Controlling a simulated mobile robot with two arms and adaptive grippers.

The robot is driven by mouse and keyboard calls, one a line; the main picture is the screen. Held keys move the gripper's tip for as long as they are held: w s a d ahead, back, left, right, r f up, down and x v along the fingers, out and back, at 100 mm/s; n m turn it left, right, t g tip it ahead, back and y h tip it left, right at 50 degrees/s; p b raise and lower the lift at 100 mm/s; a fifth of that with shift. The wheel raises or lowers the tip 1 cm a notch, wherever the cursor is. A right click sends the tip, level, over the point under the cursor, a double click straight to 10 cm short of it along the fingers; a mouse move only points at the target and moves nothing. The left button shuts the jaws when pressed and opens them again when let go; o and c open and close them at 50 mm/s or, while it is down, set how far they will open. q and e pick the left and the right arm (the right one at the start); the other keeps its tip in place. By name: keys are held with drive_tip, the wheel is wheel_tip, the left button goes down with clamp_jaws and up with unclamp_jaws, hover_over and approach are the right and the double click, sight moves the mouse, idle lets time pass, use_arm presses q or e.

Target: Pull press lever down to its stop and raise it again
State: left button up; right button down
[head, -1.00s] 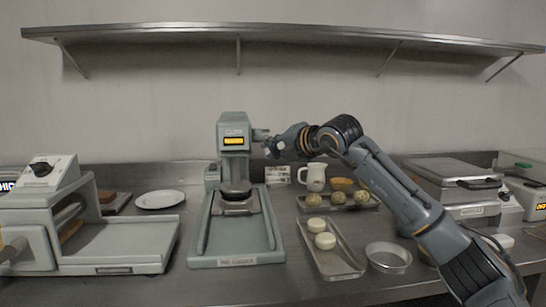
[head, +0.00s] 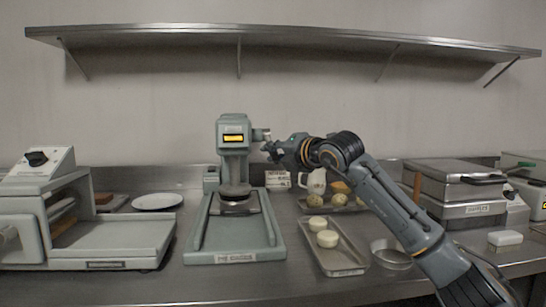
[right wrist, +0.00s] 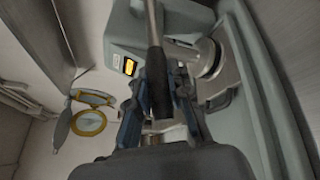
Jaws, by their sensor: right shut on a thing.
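The press (head: 234,140) is a grey-green column on a long base labelled at its front, with a yellow label on its head. The press lever (right wrist: 160,92) shows in the right wrist view as a metal rod with a dark grip, lying between the fingers. My right gripper (head: 268,149) is beside the press head on its right side, shut on the lever's grip. In the head view the gripper hides much of the lever. My left gripper is not in view.
A tray (head: 338,258) with pale dough rounds lies right of the press, with a round pan (head: 390,253) beside it. A white jug (head: 313,181) and topped buns stand behind. A sheeter-like machine (head: 85,230) fills the left. A shelf (head: 300,38) runs above.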

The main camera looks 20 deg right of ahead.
drive_tip(key=shift+w+a+f, duration=0.1)
drive_tip(key=shift+a+f, duration=0.05)
drive_tip(key=shift+f, duration=0.55)
drive_tip(key=c, duration=1.2)
unclamp_jaws()
drive_tip(key=shift+r, duration=0.1)
drive_tip(key=shift+d+r, duration=0.2)
drive_tip(key=shift+r, duration=0.05)
drive_tip(key=v, duration=1.2)
drive_tip(key=shift+f, duration=0.1)
